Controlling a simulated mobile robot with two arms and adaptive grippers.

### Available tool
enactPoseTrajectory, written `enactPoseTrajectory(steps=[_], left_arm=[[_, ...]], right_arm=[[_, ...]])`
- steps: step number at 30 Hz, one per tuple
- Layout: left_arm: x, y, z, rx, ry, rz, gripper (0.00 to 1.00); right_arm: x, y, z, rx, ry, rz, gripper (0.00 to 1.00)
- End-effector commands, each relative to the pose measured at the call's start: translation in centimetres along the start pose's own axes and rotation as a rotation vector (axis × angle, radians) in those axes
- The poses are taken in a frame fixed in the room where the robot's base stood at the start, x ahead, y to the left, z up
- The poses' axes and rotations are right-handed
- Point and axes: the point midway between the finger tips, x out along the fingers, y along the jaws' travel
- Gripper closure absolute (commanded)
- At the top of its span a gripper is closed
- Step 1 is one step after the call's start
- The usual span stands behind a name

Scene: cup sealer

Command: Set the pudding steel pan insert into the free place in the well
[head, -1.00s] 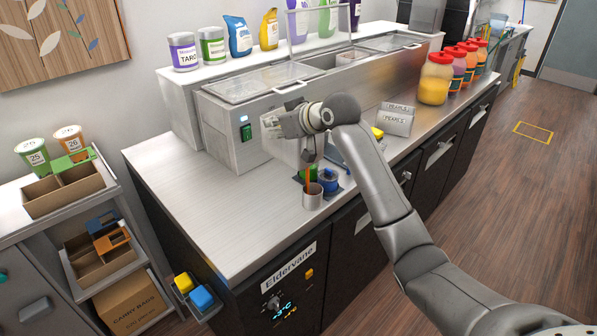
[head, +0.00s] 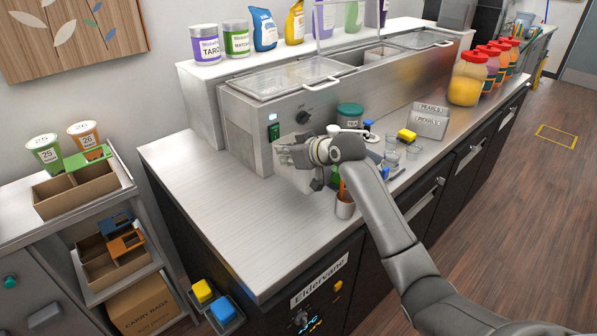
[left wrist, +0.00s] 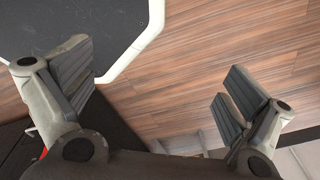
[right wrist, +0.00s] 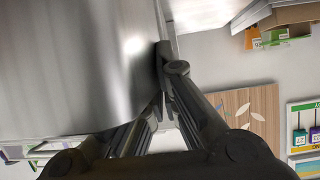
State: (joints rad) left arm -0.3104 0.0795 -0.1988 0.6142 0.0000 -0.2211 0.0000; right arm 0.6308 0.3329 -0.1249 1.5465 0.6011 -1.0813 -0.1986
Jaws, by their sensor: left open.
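My right gripper (head: 284,154) is in front of the well's housing (head: 245,130), low over the counter. Its fingers (right wrist: 165,65) close on the rim of a steel pan insert (right wrist: 75,65), whose bare wall fills the left of the right wrist view. In the head view, the pan (head: 292,180) hangs under the gripper, partly hidden; its contents do not show. The well has an uncovered section (head: 376,54) between glass lids, beyond my arm; its inside is barely visible. My left gripper (left wrist: 160,90) is open and empty above the wooden floor.
A steel cup (head: 345,207) with tools stands near the counter's front edge. The counter's left part (head: 215,195) is clear.

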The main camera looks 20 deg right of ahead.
Motion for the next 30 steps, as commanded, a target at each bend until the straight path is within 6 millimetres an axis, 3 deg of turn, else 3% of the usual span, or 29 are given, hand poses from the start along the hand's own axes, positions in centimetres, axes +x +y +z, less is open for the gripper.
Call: enactPoseTrajectory(steps=[14,26,30], left_arm=[[-1.3,-0.1,-1.7,0.001,0.024,-0.001,0.0],[-1.1,-0.1,-1.6,0.002,0.022,-0.001,0.0],[-1.1,-0.1,-1.4,0.002,0.019,-0.001,0.0]], right_arm=[[2.4,0.0,4.2,0.0,0.007,0.001,1.0],[2.7,0.0,4.8,-0.002,0.009,0.002,1.0],[2.8,0.0,5.1,0.0,0.002,0.001,0.81]])
